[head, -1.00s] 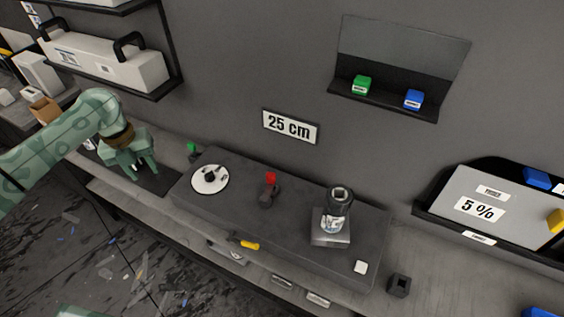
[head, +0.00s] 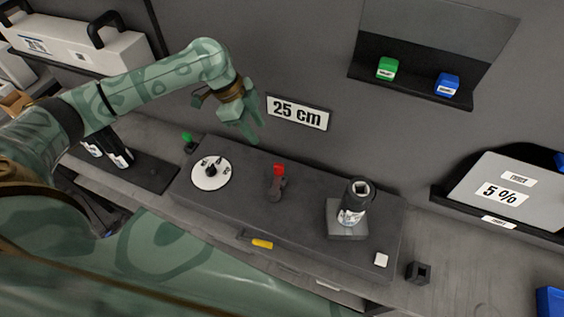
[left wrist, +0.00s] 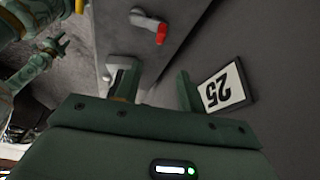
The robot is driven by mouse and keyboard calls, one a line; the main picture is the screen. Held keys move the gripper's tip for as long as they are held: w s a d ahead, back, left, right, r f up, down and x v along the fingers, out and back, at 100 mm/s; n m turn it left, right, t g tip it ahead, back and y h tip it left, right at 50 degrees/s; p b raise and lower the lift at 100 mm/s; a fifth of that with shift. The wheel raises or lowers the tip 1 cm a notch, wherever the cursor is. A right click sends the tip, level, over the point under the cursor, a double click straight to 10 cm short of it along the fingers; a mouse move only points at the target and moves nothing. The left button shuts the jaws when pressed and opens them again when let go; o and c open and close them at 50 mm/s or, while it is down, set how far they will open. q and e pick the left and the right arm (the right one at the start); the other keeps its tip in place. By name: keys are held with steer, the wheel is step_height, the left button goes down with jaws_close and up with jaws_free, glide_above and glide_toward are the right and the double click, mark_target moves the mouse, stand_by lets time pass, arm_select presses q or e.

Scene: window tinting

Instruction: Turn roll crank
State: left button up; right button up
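The crank with a red handle (head: 278,184) stands upright on top of the dark grey box (head: 315,210), near its middle. The red handle also shows at the top of the left wrist view (left wrist: 161,33). My left gripper (head: 252,132) is above the back of the box, left of the 25 cm sign and apart from the crank. In the left wrist view its two fingers (left wrist: 157,88) are spread with no object held. A green gripper, apparently my right one (left wrist: 50,48), shows small at the left of that view; its opening is unclear.
A white dial (head: 211,174) lies left of the crank. A black device on a grey block (head: 346,226) and a white button (head: 381,260) are to its right. The 25 cm sign (head: 299,113) is on the wall behind. A shelf with green and blue blocks (head: 446,85) is higher up.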

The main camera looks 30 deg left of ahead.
mark_target(278, 165)
arm_select(q)
steer(key=b+x, duration=0.2)
steer(key=x, duration=1.4)
steer(key=shift+a, duration=0.15)
steer(key=shift+c, duration=0.7)
jaws_close()
